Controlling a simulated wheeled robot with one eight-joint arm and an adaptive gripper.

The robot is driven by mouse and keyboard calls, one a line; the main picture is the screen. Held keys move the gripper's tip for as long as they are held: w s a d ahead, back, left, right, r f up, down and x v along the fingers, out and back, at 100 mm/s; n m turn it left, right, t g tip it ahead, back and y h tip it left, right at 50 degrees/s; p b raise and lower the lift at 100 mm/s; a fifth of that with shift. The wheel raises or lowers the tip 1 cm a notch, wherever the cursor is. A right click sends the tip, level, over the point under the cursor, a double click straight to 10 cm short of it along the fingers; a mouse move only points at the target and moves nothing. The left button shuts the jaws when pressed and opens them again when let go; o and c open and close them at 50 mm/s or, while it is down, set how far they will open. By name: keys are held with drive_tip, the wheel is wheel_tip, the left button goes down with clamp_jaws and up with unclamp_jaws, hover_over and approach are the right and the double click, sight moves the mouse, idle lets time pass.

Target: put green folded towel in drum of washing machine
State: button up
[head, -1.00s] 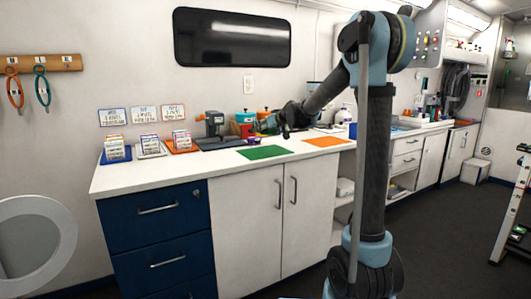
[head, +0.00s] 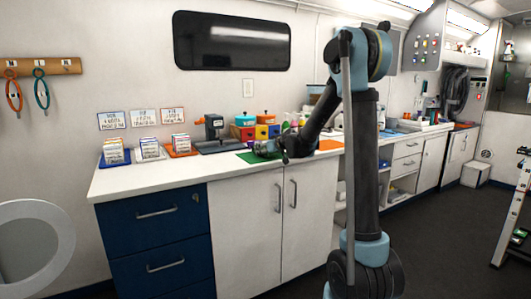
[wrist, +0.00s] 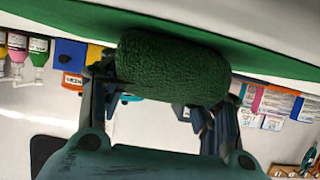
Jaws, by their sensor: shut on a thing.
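The green folded towel (wrist: 175,68) sits between my gripper's fingers in the wrist view, a thick rolled shape. My gripper (head: 262,149) is shut on it, low over the green mat (head: 246,157) on the white counter. The towel is right against or very close to the mat; I cannot tell whether they touch. In the head view the towel is too small to make out clearly. A white round rim (head: 62,235) at the lower left edge may be the washing machine's door; its drum does not show.
Card holders (head: 150,148), a dark device (head: 213,130) and coloured boxes (head: 262,131) stand on the counter, left of and behind my gripper. Blue drawers (head: 155,235) are below. A ladder (head: 513,210) stands at the far right.

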drive_tip(key=o, duration=1.2)
drive_tip(key=shift+c, duration=0.2)
drive_tip(key=v, duration=1.2)
